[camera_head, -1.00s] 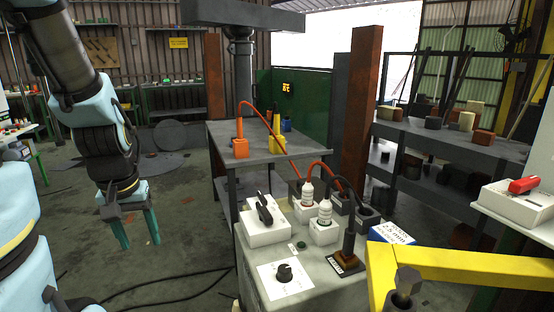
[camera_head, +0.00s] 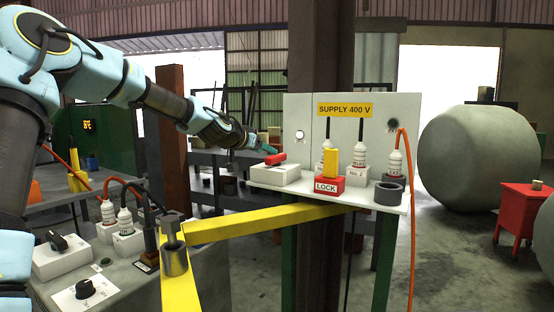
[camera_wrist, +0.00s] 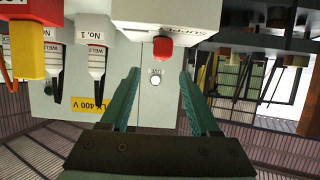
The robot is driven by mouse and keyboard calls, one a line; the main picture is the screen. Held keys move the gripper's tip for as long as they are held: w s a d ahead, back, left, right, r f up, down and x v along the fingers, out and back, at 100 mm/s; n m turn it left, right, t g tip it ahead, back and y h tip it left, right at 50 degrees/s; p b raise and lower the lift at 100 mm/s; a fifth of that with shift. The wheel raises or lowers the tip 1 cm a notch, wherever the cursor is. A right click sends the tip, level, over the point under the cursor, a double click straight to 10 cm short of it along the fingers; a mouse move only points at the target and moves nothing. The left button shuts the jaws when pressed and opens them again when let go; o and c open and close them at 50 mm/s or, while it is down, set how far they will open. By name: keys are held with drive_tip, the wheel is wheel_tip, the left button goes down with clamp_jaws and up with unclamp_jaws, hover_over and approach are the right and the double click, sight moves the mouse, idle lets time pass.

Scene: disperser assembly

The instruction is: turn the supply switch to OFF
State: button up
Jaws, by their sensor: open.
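The supply switch is a white box (camera_head: 275,175) with a red handle (camera_head: 275,158) on top, at the left end of the shelf below the "SUPPLY 400 V" panel (camera_head: 350,109). My gripper (camera_head: 266,143) is just above and behind the red handle in the head view, small and partly hard to make out. In the upside-down wrist view, the switch box (camera_wrist: 172,20) bears a "SUPPLY" label, and the red handle (camera_wrist: 163,49) shows beyond and between my open green fingers (camera_wrist: 158,78). The fingers look empty. I cannot tell any contact with the handle.
A red LOCK block (camera_head: 326,187) with a yellow top stands right of the switch, with several white plugs and a grey ring (camera_head: 388,193). A yellow beam (camera_head: 260,223) crosses in front of the shelf. A grey console (camera_head: 130,265) with a black-handled switch (camera_head: 57,241) is at left.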

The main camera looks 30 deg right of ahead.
sight(276, 156)
drive_tip(key=p+x, duration=0.2)
drive_tip(key=x, duration=0.6)
drive_tip(key=shift+w+d+f, duration=0.2)
drive_tip(key=shift+d+f, duration=0.05)
clamp_jaws()
